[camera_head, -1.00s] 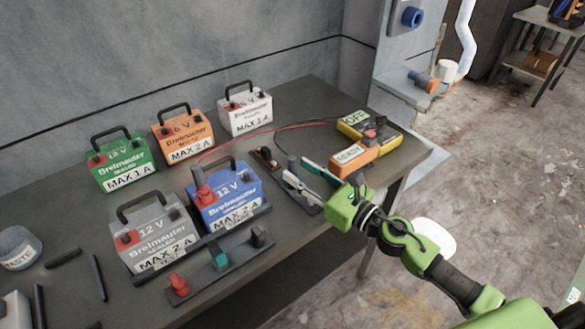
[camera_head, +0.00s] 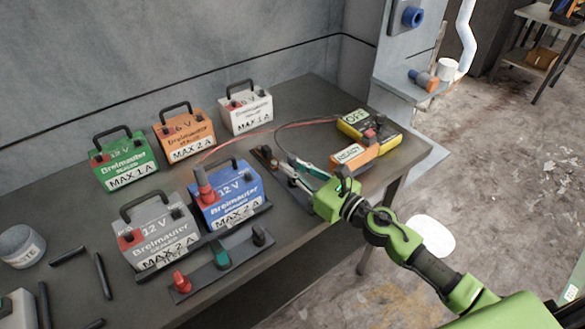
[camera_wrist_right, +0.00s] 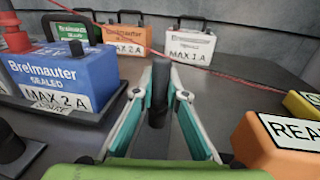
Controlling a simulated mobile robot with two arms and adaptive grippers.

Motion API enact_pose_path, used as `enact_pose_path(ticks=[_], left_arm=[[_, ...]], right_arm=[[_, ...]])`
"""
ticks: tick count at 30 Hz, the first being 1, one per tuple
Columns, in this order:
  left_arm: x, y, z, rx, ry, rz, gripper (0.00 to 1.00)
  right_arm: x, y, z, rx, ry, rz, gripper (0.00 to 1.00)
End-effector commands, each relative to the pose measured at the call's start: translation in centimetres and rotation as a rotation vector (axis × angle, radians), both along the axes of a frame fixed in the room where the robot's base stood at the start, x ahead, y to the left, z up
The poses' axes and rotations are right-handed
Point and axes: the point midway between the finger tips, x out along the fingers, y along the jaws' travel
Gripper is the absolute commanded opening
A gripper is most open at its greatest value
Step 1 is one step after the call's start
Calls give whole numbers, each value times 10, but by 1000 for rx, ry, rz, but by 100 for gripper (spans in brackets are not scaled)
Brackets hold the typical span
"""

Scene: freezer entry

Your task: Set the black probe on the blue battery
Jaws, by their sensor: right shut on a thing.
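The black probe (camera_wrist_right: 157,92) stands upright between the fingers of my right gripper (camera_wrist_right: 158,98) in the right wrist view. In the head view my right gripper (camera_head: 290,170) is shut on the probe, beside its dark holder (camera_head: 266,158). The blue battery (camera_head: 226,192) stands to the left of the gripper, apart from it. It also shows in the right wrist view (camera_wrist_right: 62,80), with a black terminal (camera_wrist_right: 76,47) on top. A red probe (camera_head: 203,186) stands on the blue battery's left side. My left gripper is not in view.
Grey (camera_head: 158,236), green (camera_head: 124,160), orange (camera_head: 186,136) and white (camera_head: 246,110) batteries stand around the blue one. The yellow tester (camera_head: 368,130) and an orange block (camera_head: 352,152) stand right. A red cable (camera_wrist_right: 165,55) crosses behind the probe. A terminal strip (camera_head: 222,264) lies in front.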

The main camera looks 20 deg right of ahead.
Motion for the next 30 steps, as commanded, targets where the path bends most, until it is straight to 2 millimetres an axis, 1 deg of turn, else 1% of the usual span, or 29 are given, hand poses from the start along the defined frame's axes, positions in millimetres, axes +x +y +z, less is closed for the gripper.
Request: enact_pose_path(ticks=[5, 8, 9, 11, 15, 17, 19, 21, 24, 27, 30], left_arm=[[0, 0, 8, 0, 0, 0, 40], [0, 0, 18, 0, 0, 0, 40], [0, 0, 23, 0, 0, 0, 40], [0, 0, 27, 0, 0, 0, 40], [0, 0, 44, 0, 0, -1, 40], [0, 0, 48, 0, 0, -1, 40], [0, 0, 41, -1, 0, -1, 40], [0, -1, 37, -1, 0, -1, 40], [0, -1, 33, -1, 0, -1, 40], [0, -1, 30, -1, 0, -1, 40], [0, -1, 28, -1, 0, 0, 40]], right_arm=[[0, 0, 14, -3, -3, 3, 0], [0, 0, 30, -4, -3, 4, 0], [0, 0, 39, -6, -4, 2, 0], [-10, 0, 47, -6, -2, 4, 0], [-38, 0, 80, -7, 0, 7, 0], [-51, 0, 95, -6, -1, 6, 0], [-69, 0, 95, -3, 4, 5, 0], [-87, 0, 101, -4, 5, 5, 0], [-107, 0, 110, -2, 4, 3, 0], [-122, 0, 118, -1, 4, 4, 0], [-131, -1, 123, -1, 2, 1, 0]])
